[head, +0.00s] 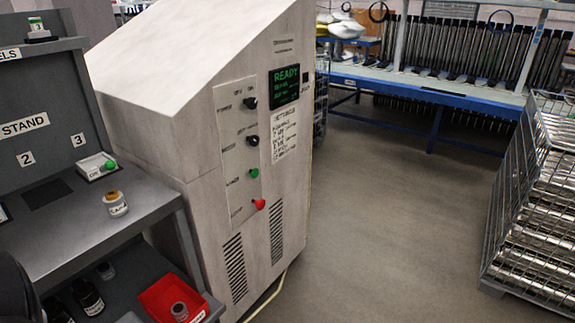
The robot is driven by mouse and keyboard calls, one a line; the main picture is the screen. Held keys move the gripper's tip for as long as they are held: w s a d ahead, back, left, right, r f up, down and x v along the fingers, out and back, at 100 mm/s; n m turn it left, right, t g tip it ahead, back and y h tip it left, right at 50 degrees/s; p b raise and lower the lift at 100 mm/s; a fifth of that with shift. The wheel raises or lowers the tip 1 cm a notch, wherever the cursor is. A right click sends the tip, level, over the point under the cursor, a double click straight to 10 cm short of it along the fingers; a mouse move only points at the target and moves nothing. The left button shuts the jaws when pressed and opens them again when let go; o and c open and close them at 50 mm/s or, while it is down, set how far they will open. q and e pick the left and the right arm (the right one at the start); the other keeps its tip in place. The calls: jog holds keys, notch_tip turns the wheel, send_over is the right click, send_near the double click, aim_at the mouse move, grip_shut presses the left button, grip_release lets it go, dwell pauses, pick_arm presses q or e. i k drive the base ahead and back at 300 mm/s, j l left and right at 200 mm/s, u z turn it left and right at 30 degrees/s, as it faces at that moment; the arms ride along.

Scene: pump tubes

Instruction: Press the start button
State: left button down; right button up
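A tall off-white machine cabinet (170,80) stands left of centre. On its front is a white control panel (226,150) with two black knobs, a green button (254,173) and a red button (259,204) below it. The panel labels are too small to read for certain. A dark display (284,86) right of the panel shows "READY" in green. A small white box (93,170) with another green button (110,165) sits on the grey stand; its label is unreadable. Neither gripper is in view.
The grey stand (100,218) at left holds a small labelled jar (115,204). Below it are dark bottles and a red bin (155,303). Wire crates (530,200) of metal tubes stand at right. The floor (390,210) between is clear, with a blue-framed rack (420,88) behind.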

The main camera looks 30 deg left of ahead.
aim_at(254, 172)
jog(key=i+l+u, duration=0.15)
jog(key=i+u, duration=0.3)
jog(key=i, duration=0.15)
jog(key=i+l+u, duration=0.35)
jog(key=i+u, duration=0.15)
jog(key=i+l+u, duration=0.95)
jog(key=l, duration=0.3)
jog(key=k, duration=0.05)
